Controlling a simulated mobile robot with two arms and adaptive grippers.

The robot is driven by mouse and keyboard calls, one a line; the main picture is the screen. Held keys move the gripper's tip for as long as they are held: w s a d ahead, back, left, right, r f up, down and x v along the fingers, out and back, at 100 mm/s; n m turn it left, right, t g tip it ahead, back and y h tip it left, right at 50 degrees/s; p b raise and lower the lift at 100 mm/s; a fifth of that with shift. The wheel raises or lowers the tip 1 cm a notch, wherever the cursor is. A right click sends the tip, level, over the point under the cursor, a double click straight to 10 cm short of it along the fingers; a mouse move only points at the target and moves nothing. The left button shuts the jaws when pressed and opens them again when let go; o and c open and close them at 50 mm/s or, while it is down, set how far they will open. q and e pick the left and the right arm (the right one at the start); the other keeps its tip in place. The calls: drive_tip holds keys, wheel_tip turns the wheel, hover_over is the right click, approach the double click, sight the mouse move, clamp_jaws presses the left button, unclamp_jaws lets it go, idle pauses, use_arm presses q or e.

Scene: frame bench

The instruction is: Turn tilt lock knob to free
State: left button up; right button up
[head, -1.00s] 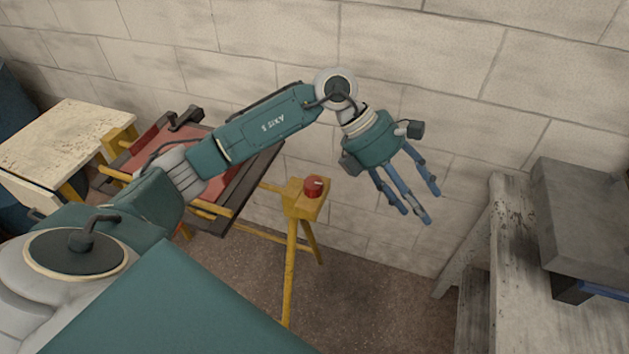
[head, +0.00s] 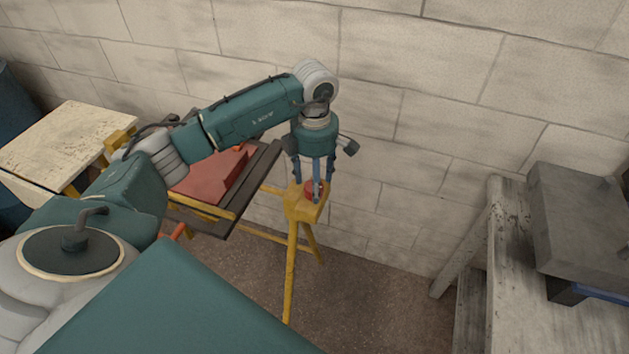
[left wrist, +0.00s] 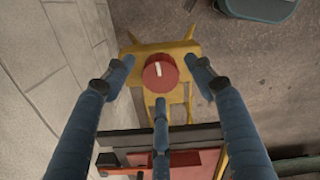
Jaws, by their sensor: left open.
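The red knob (head: 314,190) sits on top of the yellow stand (head: 296,207), partly hidden by my fingers in the head view. In the left wrist view the knob (left wrist: 160,73) shows a white pointer mark on its top, running nearly up and down the picture. My left gripper (head: 316,186) points down over the knob. In the left wrist view its blue fingers (left wrist: 160,85) are spread open around the knob, with one finger below it in the picture. I cannot tell whether any finger touches it. My right gripper is not in view.
A red tilted panel in a dark frame (head: 262,165) joins the yellow stand at left. A pale board (head: 65,145) lies farther left. The block wall (head: 420,130) is close behind. A worn grey bench (head: 510,290) with a grey box (head: 585,215) stands at right.

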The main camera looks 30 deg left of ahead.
use_arm(q)
drive_tip(key=shift+f, duration=0.75)
drive_tip(key=c, duration=1.1)
drive_tip(key=shift+c, duration=0.2)
